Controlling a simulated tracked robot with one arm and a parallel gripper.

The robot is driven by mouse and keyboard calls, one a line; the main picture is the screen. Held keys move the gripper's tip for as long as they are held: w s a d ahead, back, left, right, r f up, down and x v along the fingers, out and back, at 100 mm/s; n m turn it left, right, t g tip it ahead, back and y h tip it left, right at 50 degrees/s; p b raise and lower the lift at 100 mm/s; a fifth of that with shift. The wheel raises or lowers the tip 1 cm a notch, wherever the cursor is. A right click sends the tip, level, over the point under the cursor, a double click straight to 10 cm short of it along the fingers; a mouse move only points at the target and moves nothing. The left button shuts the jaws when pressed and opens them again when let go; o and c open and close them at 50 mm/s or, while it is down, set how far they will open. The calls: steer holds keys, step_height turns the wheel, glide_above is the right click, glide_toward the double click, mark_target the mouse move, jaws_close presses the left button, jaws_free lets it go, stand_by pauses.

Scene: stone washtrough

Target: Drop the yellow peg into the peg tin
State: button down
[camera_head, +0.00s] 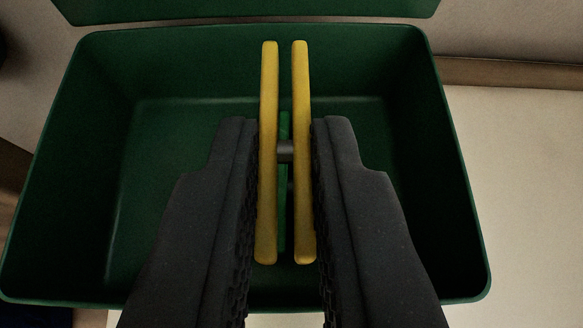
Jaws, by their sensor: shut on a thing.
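The yellow peg (269,200) is held between the two black fingers of my gripper (285,135). Its two long yellow legs lie side by side, with a grey metal spring between them. The peg tin (145,70) is a dark green open box that fills most of the view. The gripper and the peg are over the tin's opening, within its rim in this view. How high the peg is above the floor of the tin is hard to tell. A brighter green thing (284,125), partly hidden, shows through the gap between the peg's legs.
A dark green panel (245,8), perhaps the tin's lid, is beyond the tin's far rim. A pale stone surface (530,180) lies to the right of the tin, with a brown strip (510,73) across it. The visible tin floor beside the fingers is bare.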

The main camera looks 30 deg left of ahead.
steer(key=c, duration=1.3)
jaws_free()
steer(key=shift+c, duration=0.2)
steer(key=v, duration=1.3)
steer(key=shift+s+d+r+b, duration=0.2)
steer(key=shift+s+d+b, duration=0.05)
steer(key=shift+b, duration=0.05)
steer(key=w+d+r+m+t+h, duration=0.15)
steer(key=d+r, duration=0.25)
steer(key=r, duration=0.5)
steer(key=w+d+r+m+t+h, duration=0.1)
steer(key=w+d+r+h, duration=0.15)
steer(key=d+r, duration=0.45)
steer(key=w+d+r+m+t+h, duration=0.1)
steer(key=d+r+h, duration=0.1)
steer(key=r, duration=0.8)
steer(key=s+r+m+t, duration=0.1)
steer(key=s+r, duration=0.6)
steer(key=r, duration=0.5)
steer(key=s+r+m+b, duration=0.1)
steer(key=s+r+m, duration=0.1)
steer(key=s+r, duration=0.6)
step_height(320, 180, up, 5)
steer(key=shift+s+a+f+t+h+b, duration=0.1)
steer(key=shift+s+a+t+h+b, duration=0.1)
steer(key=shift+t+h+b, duration=0.15)
